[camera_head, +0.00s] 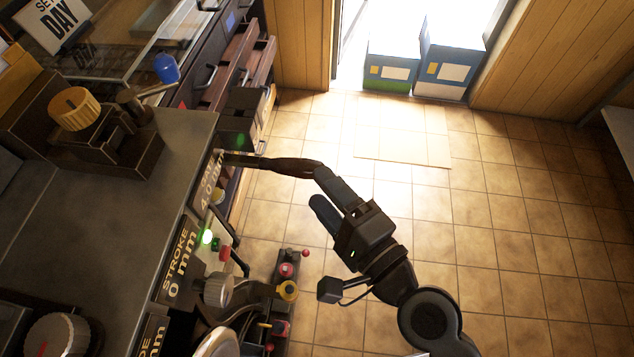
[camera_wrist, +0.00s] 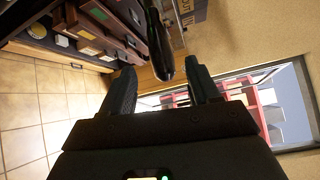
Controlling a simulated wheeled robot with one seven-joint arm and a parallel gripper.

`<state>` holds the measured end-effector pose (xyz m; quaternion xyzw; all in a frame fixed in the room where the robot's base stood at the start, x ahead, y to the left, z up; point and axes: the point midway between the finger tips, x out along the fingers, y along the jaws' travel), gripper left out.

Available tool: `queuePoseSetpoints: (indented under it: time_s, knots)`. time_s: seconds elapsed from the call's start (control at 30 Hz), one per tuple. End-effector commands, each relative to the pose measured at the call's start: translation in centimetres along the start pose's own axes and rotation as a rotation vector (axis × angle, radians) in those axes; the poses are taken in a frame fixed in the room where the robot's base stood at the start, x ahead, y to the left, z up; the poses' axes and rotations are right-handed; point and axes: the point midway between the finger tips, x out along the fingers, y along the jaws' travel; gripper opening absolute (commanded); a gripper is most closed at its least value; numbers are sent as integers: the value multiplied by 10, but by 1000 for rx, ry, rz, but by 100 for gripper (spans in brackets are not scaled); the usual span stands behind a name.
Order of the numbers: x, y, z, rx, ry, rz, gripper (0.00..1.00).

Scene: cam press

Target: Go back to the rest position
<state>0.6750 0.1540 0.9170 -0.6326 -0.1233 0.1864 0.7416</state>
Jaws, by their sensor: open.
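My gripper (camera_head: 318,192) is in the middle of the head view, over the tiled floor and to the right of the machine's front. Its two fingers are apart. A dark lever handle (camera_head: 285,165) sticks out from the machine toward the fingertips; in the head view its end lies close to the upper finger, and I cannot tell there whether they touch. In the wrist view the handle (camera_wrist: 158,45) ends beyond and between the fingertips of my gripper (camera_wrist: 164,78), with nothing held.
Blue boxes (camera_head: 447,60) stand at the bright doorway. The tiled floor (camera_head: 500,240) on the right is clear.

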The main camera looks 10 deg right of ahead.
Motion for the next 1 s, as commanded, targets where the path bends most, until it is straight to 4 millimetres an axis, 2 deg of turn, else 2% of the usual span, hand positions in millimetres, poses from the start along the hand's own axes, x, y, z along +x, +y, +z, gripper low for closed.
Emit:
queuePoseSetpoints:
  time_s: [0.53,0.67,0.77,1.0]
  knots:
    - [-1,0,0,-1,0,0,61]
    - [-10,3,-3,-36,20,11,61]
    - [-32,11,-10,-126,67,42,61]
    - [-120,23,-32,-524,215,173,61]
